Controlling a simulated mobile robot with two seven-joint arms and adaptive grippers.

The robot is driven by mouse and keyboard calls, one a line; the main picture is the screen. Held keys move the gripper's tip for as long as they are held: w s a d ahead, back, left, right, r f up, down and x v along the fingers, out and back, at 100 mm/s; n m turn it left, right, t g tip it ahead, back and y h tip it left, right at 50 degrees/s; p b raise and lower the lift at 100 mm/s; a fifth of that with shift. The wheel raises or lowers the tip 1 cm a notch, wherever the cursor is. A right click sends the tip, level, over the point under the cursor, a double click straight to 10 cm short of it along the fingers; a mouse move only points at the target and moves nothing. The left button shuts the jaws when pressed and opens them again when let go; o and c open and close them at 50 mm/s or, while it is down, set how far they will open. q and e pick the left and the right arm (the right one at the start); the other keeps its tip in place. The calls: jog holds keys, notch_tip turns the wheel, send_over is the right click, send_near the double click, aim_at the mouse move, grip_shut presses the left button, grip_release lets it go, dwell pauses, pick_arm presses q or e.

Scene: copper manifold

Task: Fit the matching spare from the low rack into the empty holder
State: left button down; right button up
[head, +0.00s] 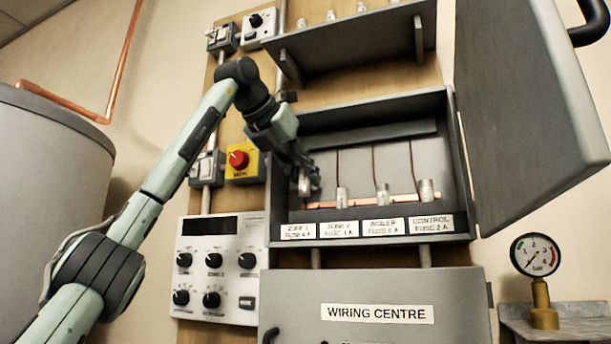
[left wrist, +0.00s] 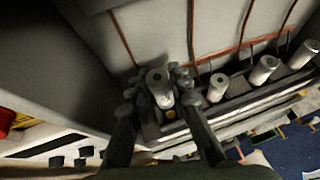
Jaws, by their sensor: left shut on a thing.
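My left gripper (head: 306,184) is shut on a small silvery fuse (head: 304,186) at the left end of the row in the open grey wiring box. In the left wrist view the fuse (left wrist: 158,84) stands between the fingertips, over the leftmost position. The fingers hide the holder there, so I cannot tell whether the fuse is seated. Three similar fuses stand to the right: one beside the gripper (head: 342,195), one in the middle (head: 382,193) and one at the right end (head: 427,190). The low rack cannot be made out. My right gripper is not in view.
White labels (head: 298,231) run along the box's front edge. The box door (head: 520,110) hangs open at right. A shelf (head: 350,38) with several small cylinders is above. A red stop button (head: 238,159) is left of the box; a gauge (head: 535,255) stands at lower right.

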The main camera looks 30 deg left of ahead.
aim_at(304, 195)
pick_arm(q)
jog(key=shift+s+f, duration=0.1)
jog(key=shift+f, duration=1.2)
jog(key=shift+f, duration=0.2)
jog(key=shift+f+b, duration=0.8)
jog(key=shift+f, duration=0.25)
jog(key=c, duration=1.3)
grip_release()
jog(key=v, duration=1.2)
